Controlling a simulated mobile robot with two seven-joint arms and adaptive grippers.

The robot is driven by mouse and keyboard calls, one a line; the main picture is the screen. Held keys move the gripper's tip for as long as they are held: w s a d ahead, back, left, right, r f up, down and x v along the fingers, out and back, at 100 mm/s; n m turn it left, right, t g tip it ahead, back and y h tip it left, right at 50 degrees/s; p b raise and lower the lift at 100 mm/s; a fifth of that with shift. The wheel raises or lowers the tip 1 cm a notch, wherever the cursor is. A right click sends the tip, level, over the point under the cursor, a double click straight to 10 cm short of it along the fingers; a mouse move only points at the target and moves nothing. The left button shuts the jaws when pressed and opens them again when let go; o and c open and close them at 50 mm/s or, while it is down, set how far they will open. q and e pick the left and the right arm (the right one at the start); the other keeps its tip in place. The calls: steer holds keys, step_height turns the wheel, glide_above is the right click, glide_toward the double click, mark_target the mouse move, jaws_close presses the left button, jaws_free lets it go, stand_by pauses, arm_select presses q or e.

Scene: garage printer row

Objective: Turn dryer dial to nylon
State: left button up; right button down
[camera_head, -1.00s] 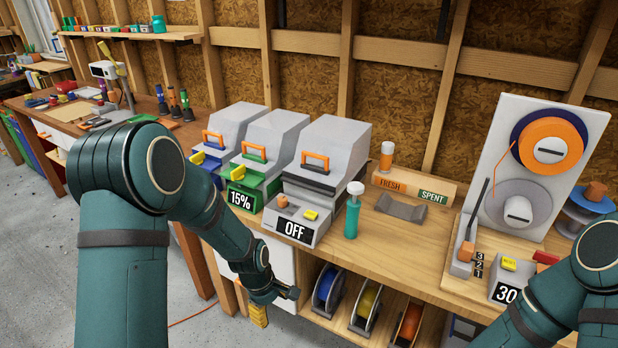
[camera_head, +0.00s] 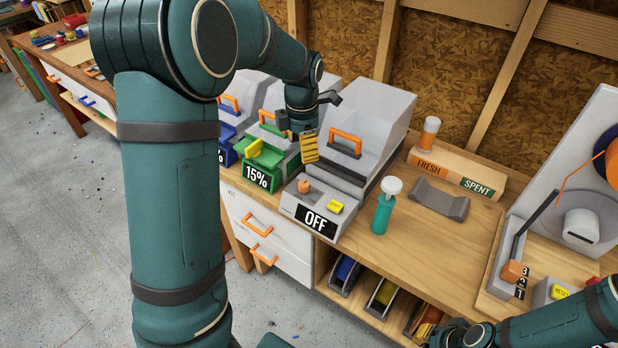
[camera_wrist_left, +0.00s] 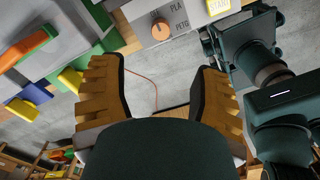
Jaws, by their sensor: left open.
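The dryer (camera_head: 357,140) is the grey box with an orange lid handle. Its front panel carries an orange dial (camera_head: 304,186), a yellow button (camera_head: 336,207) and a display (camera_head: 317,221) reading OFF. In the left wrist view the dial (camera_wrist_left: 160,28) shows near the PLA label; the nylon label cannot be made out. My left gripper (camera_head: 309,156) is above and behind the dial, apart from it. Its yellow fingers are spread and empty, as the left wrist view also shows (camera_wrist_left: 158,72). My right arm comes in at the lower right; its gripper's state is unclear.
A green-fronted box (camera_head: 262,171) reading 15% and a blue-fronted one stand left of the dryer. A teal bottle with a white knob (camera_head: 384,207) stands close to its right. The grey cradle (camera_head: 439,200) and FRESH/SPENT block (camera_head: 456,174) are farther right. Bench is clear between.

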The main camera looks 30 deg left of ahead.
mark_target(303, 183)
arm_select(q)
step_height(303, 183, down, 13)
steer(key=shift+f+b, duration=0.1)
steer(key=shift+b, duration=1.1)
jaws_close()
